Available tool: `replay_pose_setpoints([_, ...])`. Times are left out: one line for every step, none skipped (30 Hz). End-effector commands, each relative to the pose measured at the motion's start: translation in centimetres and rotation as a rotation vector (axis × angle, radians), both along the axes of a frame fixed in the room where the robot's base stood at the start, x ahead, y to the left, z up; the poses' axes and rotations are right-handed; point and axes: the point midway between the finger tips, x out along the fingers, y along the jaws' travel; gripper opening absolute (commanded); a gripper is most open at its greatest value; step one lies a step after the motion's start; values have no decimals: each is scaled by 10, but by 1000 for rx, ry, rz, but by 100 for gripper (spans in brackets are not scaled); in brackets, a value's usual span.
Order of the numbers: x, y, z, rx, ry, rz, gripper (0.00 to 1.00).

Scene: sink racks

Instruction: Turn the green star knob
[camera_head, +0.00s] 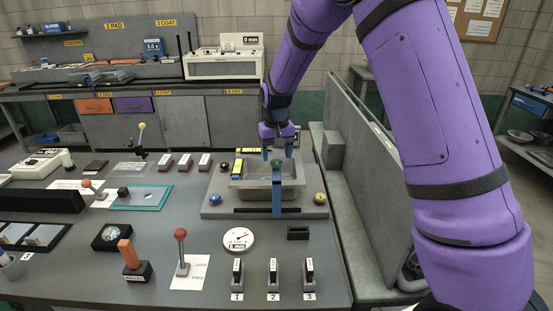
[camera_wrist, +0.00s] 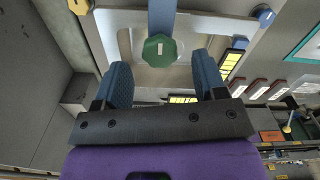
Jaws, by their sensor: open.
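The green star knob (camera_wrist: 159,50) shows in the wrist view as a dark green, many-sided knob with a pale mark on its face. It sits on a blue bar (camera_wrist: 161,14) above a pale tray. In the head view the knob (camera_head: 276,162) is a small dark green spot over the grey sink tray (camera_head: 294,188), just below my gripper (camera_head: 277,152). In the wrist view my gripper (camera_wrist: 160,63) is open, with one blue finger on each side of the knob's line. No finger visibly touches the knob.
A blue knob (camera_head: 215,200) and a yellow knob (camera_head: 320,198) flank the tray's front. Yellow-marked black blocks (camera_head: 247,151) stand behind it. Red-and-white blocks (camera_head: 186,162) lie to the left. A grey upright panel (camera_head: 362,150) stands close on the right.

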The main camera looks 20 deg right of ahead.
Motion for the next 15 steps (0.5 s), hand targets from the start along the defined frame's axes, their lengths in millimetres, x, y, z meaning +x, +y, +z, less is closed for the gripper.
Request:
replay_pose_setpoints([0, 0, -6, 0, 2, 0, 65])
replay_pose_setpoints([0, 0, -9, 0, 2, -1, 65])
replay_pose_setpoints([0, 0, -13, 0, 2, -1, 65])
replay_pose_setpoints([0, 0, -15, 0, 1, -1, 65])
replay_pose_setpoints([0, 0, -17, 0, 1, -1, 65])
replay_pose_setpoints([0, 0, -19, 0, 1, -1, 65])
replay_pose_setpoints([0, 0, -20, 0, 1, -1, 65])
replay_pose_setpoints([0, 0, -21, 0, 1, -1, 65])
replay_pose_setpoints([0, 0, -22, 1, 1, -1, 65])
replay_pose_setpoints([0, 0, -22, 1, 0, -1, 65])
replay_pose_setpoints([0, 0, -22, 1, 0, -1, 65])
replay_pose_setpoints([0, 0, -22, 1, 0, -1, 65])
replay_pose_setpoints([0, 0, -22, 1, 0, -1, 65])
replay_pose_setpoints([0, 0, -22, 1, 0, -1, 65])
replay_pose_setpoints([0, 0, -22, 1, 0, -1, 65])
